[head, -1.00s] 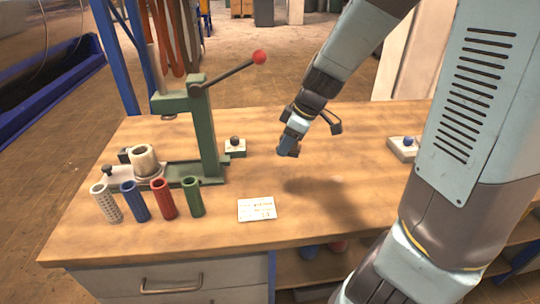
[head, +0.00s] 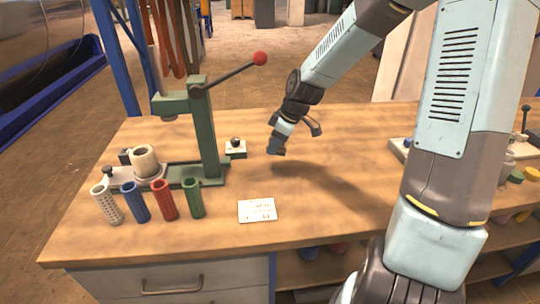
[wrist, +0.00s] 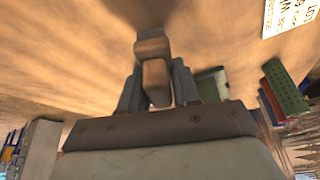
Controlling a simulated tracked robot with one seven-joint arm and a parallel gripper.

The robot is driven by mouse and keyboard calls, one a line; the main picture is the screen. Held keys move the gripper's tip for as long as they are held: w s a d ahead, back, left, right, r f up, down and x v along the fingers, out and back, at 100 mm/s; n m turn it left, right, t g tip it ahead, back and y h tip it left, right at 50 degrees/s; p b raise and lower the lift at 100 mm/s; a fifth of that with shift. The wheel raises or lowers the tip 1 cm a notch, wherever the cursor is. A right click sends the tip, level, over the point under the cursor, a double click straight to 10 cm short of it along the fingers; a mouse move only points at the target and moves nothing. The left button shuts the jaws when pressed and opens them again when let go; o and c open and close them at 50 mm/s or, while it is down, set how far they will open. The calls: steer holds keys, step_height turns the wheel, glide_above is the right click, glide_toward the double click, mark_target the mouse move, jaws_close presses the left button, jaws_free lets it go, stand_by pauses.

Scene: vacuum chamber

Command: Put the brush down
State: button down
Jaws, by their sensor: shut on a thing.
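My gripper (head: 277,148) hangs above the middle of the wooden bench (head: 340,215), right of the green press. In the wrist view my gripper (wrist: 157,85) is shut on a tan-brown piece, which I take to be the brush (wrist: 152,46). Its near part sits between the two grey-blue fingers and its far part sticks out beyond them. In the head view I cannot make out the brush apart from the gripper. A shadow lies on the bench below and right of the gripper, so it appears held off the surface.
The green press (head: 207,130) with its red-knobbed lever stands left. White, blue, red and green (head: 193,197) tubes stand before it. A white label card (head: 257,210) lies near the front edge. A small knobbed block (head: 235,149) stands by the press. Bench right of the card looks clear.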

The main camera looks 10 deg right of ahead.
mark_target(268, 163)
steer(key=shift+w+a+f, duration=0.15)
steer(key=shift+w+f, duration=0.45)
steer(key=shift+f, duration=0.2)
steer(key=shift+w+a+f, duration=0.15)
steer(key=shift+w+f, duration=0.45)
steer(key=shift+f, duration=1.65)
steer(key=shift+f, duration=0.1)
steer(key=c, duration=0.8)
jaws_free()
steer(key=v, duration=1.2)
steer(key=shift+d, duration=0.15)
steer(key=s+d+r+m+t+h, duration=0.1)
steer(key=s+d+r+m, duration=0.2)
steer(key=s+r, duration=0.3)
steer(key=s+d+r+m+t+h, duration=0.1)
steer(key=s+d+r+m, duration=0.2)
steer(key=s, duration=0.8)
steer(key=s+d+r+m+t+h, duration=0.2)
steer(key=s+d+r+m, duration=0.1)
steer(key=s+r+m, duration=0.4)
steer(key=shift+s+r+m, duration=0.3)
steer(key=shift+s+r, duration=0.55)
steer(key=shift+s, duration=0.3)
